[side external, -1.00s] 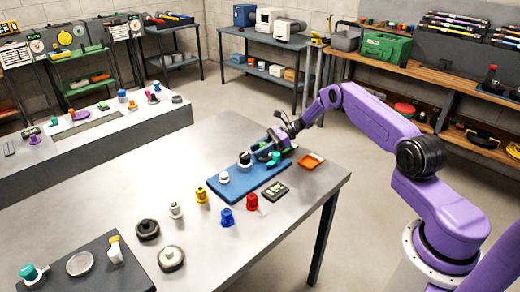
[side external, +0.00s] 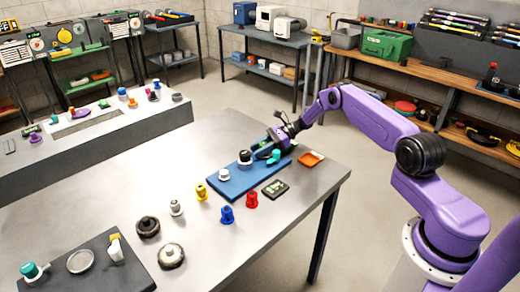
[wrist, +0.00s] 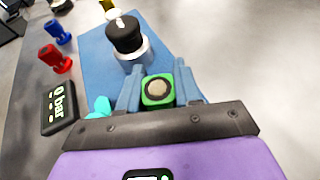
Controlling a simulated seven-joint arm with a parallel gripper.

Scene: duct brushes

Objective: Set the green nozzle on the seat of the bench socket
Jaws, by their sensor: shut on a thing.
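My gripper (wrist: 158,92) is shut on the green nozzle (wrist: 148,102), a green square-rimmed piece with a pale round centre, seen end-on between the blue fingers. In the side view my gripper (side external: 271,145) is low over the far right end of the blue board (side external: 236,182), and the nozzle is mostly hidden there. A metal fitting with a black top (wrist: 126,40) stands upright on the board ahead of the fingers, apart from them; it also shows in the side view (side external: 245,158). I cannot tell for sure which piece is the bench socket.
A teal piece (side external: 273,157) is close beside my gripper. A white fitting (side external: 223,175) stands on the board. An orange tray (side external: 311,158), a dark gauge (side external: 275,188), and red (side external: 251,201), blue (side external: 226,214) and yellow (side external: 201,192) fittings stand around it.

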